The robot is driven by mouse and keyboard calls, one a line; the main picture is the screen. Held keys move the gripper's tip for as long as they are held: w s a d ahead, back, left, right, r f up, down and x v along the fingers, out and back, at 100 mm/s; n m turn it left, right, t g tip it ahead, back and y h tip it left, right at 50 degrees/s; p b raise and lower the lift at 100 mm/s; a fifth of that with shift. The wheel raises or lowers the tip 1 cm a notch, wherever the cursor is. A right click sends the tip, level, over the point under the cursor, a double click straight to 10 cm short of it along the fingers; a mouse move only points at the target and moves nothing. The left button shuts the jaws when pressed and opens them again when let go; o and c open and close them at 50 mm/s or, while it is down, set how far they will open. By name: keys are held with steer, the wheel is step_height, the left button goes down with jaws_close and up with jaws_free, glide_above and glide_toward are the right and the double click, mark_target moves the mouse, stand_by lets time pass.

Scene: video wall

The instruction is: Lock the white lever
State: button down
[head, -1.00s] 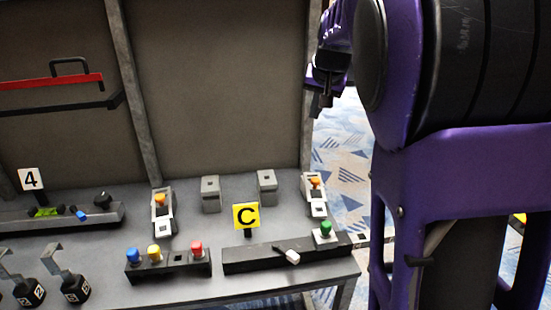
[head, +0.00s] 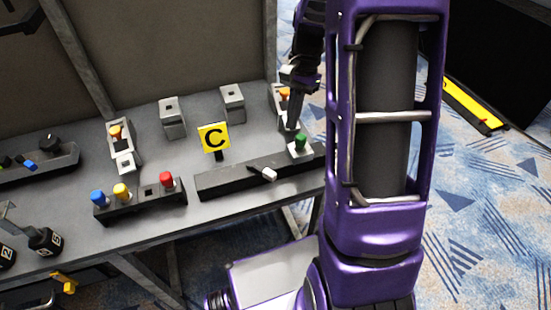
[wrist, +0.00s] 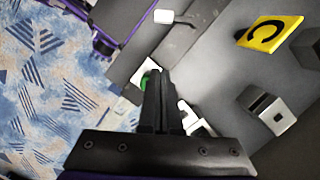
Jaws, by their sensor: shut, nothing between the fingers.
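The white lever (head: 268,174) has a white tip on a dark stem and sits on a long black box (head: 225,182) near the table's front edge. In the wrist view the lever's white tip (wrist: 163,16) shows at the top, beyond my fingers. My gripper (head: 292,124) is shut and empty, pointing down over the right end of the table, near the green button (head: 301,141). In the wrist view the fingertips (wrist: 158,73) partly cover the green button (wrist: 145,80). The gripper is apart from the lever, to its right and farther back.
A yellow C sign (head: 214,137) stands behind the black box. To its left is a box with blue, yellow and red buttons (head: 140,195). Grey blocks (head: 172,118) and an orange-topped switch (head: 284,93) stand farther back. The patterned floor (head: 480,220) is open to the right.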

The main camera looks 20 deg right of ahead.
mark_target(283, 164)
steer(key=b+x, duration=0.2)
steer(key=x, duration=0.8)
steer(key=shift+f, duration=0.15)
steer(key=s+a, duration=0.2)
steer(key=shift+a, duration=0.4)
steer(key=shift+s+a, duration=0.15)
steer(key=shift+a, duration=0.15)
